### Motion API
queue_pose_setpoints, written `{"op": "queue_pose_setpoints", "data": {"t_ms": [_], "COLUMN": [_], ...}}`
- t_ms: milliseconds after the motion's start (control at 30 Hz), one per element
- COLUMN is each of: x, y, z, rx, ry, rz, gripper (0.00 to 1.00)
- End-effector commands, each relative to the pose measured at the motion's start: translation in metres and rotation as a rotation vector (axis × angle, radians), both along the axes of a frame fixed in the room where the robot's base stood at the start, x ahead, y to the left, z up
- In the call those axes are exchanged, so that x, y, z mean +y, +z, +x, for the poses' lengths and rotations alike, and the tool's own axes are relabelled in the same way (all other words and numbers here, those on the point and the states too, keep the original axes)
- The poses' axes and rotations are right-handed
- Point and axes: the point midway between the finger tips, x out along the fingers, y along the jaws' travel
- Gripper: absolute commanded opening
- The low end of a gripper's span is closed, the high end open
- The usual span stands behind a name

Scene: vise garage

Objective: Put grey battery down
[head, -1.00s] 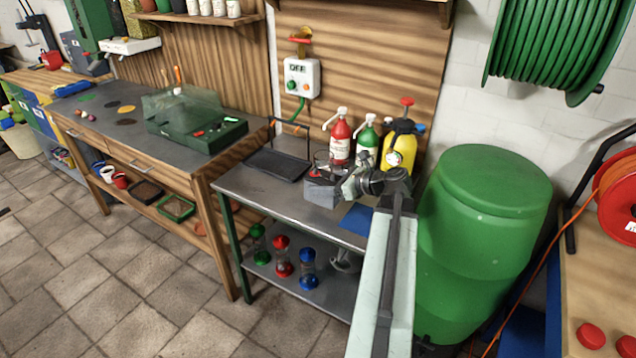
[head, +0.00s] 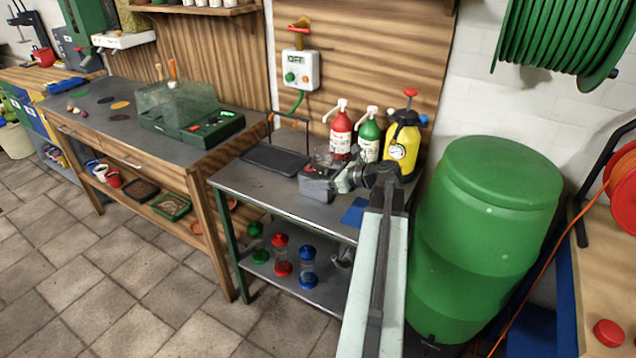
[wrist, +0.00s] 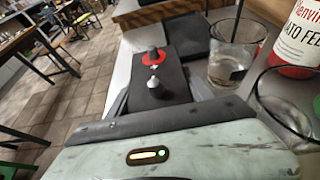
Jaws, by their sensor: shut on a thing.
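The grey battery (head: 316,188) is a dark grey box with two posts on top, one ringed in red. It is upright at the metal bench (head: 262,196), near the glass jars. In the wrist view the battery (wrist: 162,88) lies straight ahead, with the red-ringed post farther away. My gripper (head: 338,184) is shut on the battery from the right side. Its jaws (wrist: 160,100) show at the battery's sides in the wrist view. I cannot tell whether the battery's underside touches the bench top.
A black tray (head: 272,160) lies left of the battery. A glass jar (wrist: 232,62) stands close right in the wrist view. Red (head: 340,140), green (head: 369,142) and yellow (head: 403,140) bottles stand behind. A blue mat (head: 355,212) lies at the front; the bench's left front is clear.

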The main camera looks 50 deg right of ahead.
Motion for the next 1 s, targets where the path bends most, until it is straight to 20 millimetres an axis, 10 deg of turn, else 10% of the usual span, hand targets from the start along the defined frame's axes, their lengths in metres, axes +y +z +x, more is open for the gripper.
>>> {"op": "queue_pose_setpoints", "data": {"t_ms": [167, 200, 267, 667, 1000], "x": [-0.001, -0.001, -0.001, -0.003, -0.021], "y": [-0.002, -0.003, -0.002, 0.004, 0.037], "z": [-0.001, -0.001, -0.001, -0.005, -0.075], "rx": [-0.003, 0.000, 0.000, 0.000, -0.001], "ry": [-0.003, -0.002, -0.003, -0.004, -0.008], "rz": [0.002, 0.000, 0.000, 0.000, 0.001], "gripper": [0.00, 0.62, 0.79, 0.81, 0.81]}}
